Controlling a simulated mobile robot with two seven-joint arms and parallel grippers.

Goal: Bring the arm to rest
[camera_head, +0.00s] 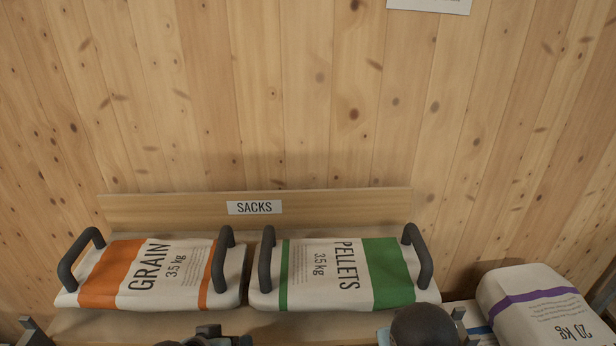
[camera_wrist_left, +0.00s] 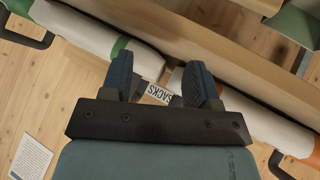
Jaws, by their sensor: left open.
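My left gripper (camera_wrist_left: 159,72) shows in the left wrist view with its two dark blue fingers apart and nothing between them. Beyond the fingertips are the SACKS label (camera_wrist_left: 157,94) and the two sacks on either side. In the head view only dark parts of my arms show at the bottom edge, and I cannot make out the fingers there. My right gripper is not in view.
A wooden shelf with a back board (camera_head: 330,204) holds an orange-striped GRAIN sack (camera_head: 150,275) and a green-striped PELLETS sack (camera_head: 335,275), each with two dark handles. A purple-striped sack (camera_head: 535,305) lies at right.

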